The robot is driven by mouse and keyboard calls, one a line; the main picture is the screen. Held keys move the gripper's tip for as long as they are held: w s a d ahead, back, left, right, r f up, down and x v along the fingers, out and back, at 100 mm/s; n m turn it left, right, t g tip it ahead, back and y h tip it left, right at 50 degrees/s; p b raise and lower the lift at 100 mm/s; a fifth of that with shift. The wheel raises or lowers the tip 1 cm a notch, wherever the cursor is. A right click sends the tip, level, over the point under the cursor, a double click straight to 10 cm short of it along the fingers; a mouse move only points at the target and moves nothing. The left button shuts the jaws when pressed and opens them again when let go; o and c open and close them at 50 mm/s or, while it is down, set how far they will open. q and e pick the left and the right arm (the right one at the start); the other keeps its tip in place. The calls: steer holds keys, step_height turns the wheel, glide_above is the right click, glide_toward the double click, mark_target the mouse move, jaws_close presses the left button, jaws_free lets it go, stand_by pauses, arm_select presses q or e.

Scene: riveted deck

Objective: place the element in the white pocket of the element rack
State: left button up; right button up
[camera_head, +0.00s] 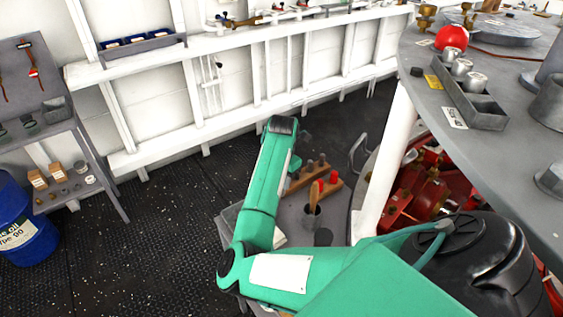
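No element rack with a white pocket can be made out for certain. A long grey tray (487,117) on the round grey table at the right holds silver cylinders (475,82) at its far end. I cannot tell whether one of these is the element. A green arm of mine (265,185) comes in from the lower right, bends at a dark joint and reaches up the middle. Its far end is a dark grey part, with no gripper fingers showing. Neither gripper can be seen.
The round grey table (520,165) also bears a red ball (452,37). A low grey bench behind my arm holds a wooden block (312,178) with pegs and a cup (311,217). A blue drum (25,222) and a shelf stand left. Dark deck (140,250) is clear between.

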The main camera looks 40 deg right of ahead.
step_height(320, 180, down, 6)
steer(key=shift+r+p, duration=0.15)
steer(key=shift+p, duration=0.55)
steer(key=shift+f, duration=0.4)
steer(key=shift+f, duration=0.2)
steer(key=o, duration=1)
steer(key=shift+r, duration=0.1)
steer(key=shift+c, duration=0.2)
